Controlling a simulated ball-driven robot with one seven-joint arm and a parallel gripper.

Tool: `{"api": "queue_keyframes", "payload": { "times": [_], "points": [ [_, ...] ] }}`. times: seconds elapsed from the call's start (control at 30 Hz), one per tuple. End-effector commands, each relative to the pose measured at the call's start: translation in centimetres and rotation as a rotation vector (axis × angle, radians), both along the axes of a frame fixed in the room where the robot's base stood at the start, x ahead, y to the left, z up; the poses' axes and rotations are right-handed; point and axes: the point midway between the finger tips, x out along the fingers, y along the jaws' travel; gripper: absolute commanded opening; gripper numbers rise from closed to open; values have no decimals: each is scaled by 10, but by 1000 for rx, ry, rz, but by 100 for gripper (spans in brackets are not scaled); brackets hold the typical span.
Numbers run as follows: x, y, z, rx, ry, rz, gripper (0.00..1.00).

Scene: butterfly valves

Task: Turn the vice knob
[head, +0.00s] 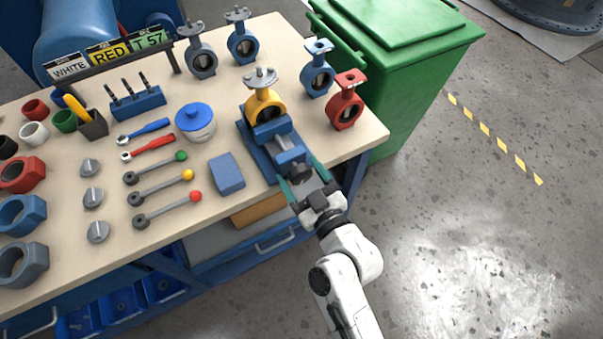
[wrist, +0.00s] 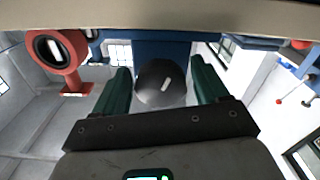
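The blue vice (head: 287,157) stands at the table's front edge in the head view, with a yellow butterfly valve (head: 262,107) clamped in it. My gripper (head: 299,175) reaches the vice's front end, its green fingers spread to either side. In the wrist view the vice knob (wrist: 153,90) is a dark round shape with a pale mark. It lies between the two green fingers of my gripper (wrist: 160,70), with a visible gap on each side. My gripper is open and holds nothing. In the head view the knob is mostly hidden by my gripper.
On the table (head: 350,140), a red valve (head: 346,108) and a blue valve (head: 317,75) stand right of the vice. A blue box (head: 227,173) lies to its left. A green bin (head: 420,60) stands beyond the table's right end. The floor in front is clear.

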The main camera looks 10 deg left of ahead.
Motion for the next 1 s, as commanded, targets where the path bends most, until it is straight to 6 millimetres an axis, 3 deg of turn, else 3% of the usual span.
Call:
{"api": "queue_keyframes", "payload": {
  "times": [0.47,1.0],
  "points": [
    [0,0,0,0,0,0,28],
    [-1,0,-1,112,78,1,27]
  ]
}}
